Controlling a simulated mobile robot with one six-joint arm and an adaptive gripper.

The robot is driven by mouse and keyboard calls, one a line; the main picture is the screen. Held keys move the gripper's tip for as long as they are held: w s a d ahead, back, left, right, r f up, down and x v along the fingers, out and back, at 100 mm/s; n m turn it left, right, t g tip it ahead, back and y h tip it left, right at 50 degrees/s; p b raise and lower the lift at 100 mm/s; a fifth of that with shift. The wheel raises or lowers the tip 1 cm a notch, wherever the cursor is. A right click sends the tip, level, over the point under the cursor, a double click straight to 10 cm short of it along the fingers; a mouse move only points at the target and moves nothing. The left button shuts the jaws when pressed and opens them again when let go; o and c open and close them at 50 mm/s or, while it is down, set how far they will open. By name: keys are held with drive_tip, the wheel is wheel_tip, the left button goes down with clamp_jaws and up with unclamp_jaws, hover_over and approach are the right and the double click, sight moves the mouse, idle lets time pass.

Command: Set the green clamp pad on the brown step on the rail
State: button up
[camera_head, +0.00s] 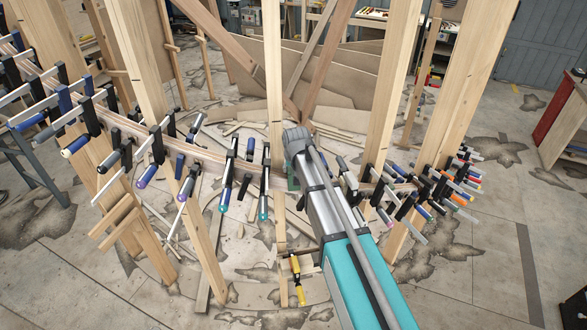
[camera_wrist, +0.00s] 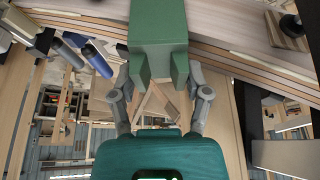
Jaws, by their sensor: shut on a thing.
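My gripper (camera_wrist: 159,76) is shut on the green clamp pad (camera_wrist: 157,30), a blocky piece with two short prongs on its near end. The pad reaches up to the top edge of the wrist view, in front of the curved wooden rail (camera_wrist: 230,35). I cannot tell whether pad and rail touch. A small brown block (camera_wrist: 285,32) with a dark clamp part on it sits on the rail at right; I cannot tell whether it is the brown step. In the head view, a bit of the green pad (camera_head: 292,182) shows beside my arm, which hides the gripper.
Many bar clamps (camera_head: 228,180) line the rail left and right of my arm. Tall wooden posts (camera_head: 274,100) stand along it. In the wrist view, blue clamp handles (camera_wrist: 97,60) lie close left of the pad. A yellow clamp (camera_head: 296,280) hangs low.

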drive_tip(key=shift+f+b, duration=0.4)
drive_tip(key=shift+f, duration=0.05)
drive_tip(key=o, duration=1.3)
drive_tip(key=shift+r, duration=0.15)
wheel_tip(320, 180, up, 8)
drive_tip(key=p, duration=0.8)
drive_tip(key=shift+r, duration=0.1)
idle(0.7)
